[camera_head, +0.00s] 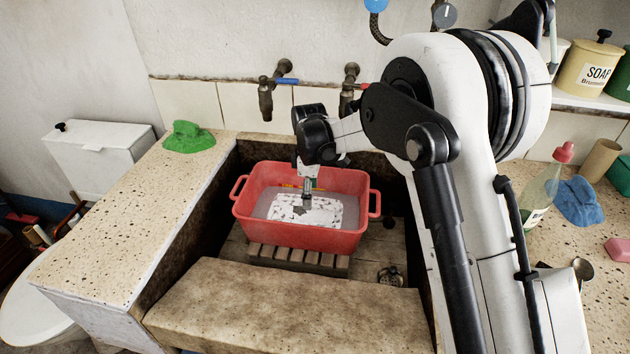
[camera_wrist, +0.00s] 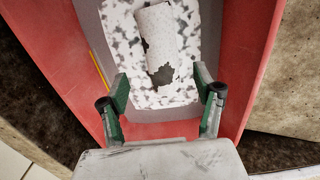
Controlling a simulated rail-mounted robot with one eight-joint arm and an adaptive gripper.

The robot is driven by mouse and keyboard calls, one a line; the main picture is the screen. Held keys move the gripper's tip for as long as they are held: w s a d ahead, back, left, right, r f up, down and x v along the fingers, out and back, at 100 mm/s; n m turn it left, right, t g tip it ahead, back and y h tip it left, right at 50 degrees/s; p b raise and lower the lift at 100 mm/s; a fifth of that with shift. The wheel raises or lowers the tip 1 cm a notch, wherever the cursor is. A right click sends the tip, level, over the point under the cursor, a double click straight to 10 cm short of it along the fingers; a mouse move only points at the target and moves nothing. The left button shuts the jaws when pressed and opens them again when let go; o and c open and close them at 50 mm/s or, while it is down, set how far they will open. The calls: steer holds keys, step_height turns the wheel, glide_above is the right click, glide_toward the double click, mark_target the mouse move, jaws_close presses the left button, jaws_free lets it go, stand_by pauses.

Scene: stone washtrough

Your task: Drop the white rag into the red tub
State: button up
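The red tub (camera_head: 290,238) stands in the stone trough on a slatted wooden rack; its wall also shows in the wrist view (camera_wrist: 255,50). Inside it is a grey surface with a broken white patch (camera_head: 325,207). A pale, rounded, roll-like piece (camera_wrist: 158,35) lies over this patch in the wrist view; it may be the white rag, but I cannot tell for sure. My gripper (camera_head: 307,196) points down over the tub. In the wrist view its green-lined fingers (camera_wrist: 163,95) are wide apart with nothing held between them.
A green rag (camera_head: 188,137) lies on the left stone ledge, and a blue rag (camera_head: 578,202) on the right counter near a bottle (camera_head: 541,192). Two taps (camera_head: 266,100) stick out of the wall behind the tub. The thick front trough edge (camera_head: 285,305) is bare.

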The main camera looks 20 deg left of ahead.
mark_target(311, 212)
step_height(311, 212, up, 12)
stand_by(0.8)
steer(key=s+d+r+m+t, duration=0.1)
steer(key=s+d+r+m, duration=0.3)
steer(key=d, duration=0.4)
steer(key=s+d+r+m+t+y, duration=0.1)
steer(key=s+d+r+m, duration=0.15)
steer(key=d+r, duration=0.4)
steer(key=s+d+r+m+t, duration=0.1)
steer(key=s+d+r+m, duration=0.3)
steer(key=d, duration=0.5)
steer(key=s+d+f+m+t+h+p, duration=0.1)
steer(key=s+d+m, duration=0.7)
steer(key=s+d, duration=0.9)
step_height(311, 212, down, 3)
steer(key=s+t+p, duration=0.1)
steer(key=s+t, duration=0.1)
steer(key=t, duration=0.1)
steer(key=shift+s+d+r+m, duration=0.2)
steer(key=shift+d+m, duration=0.05)
steer(key=shift+m, duration=0.1)
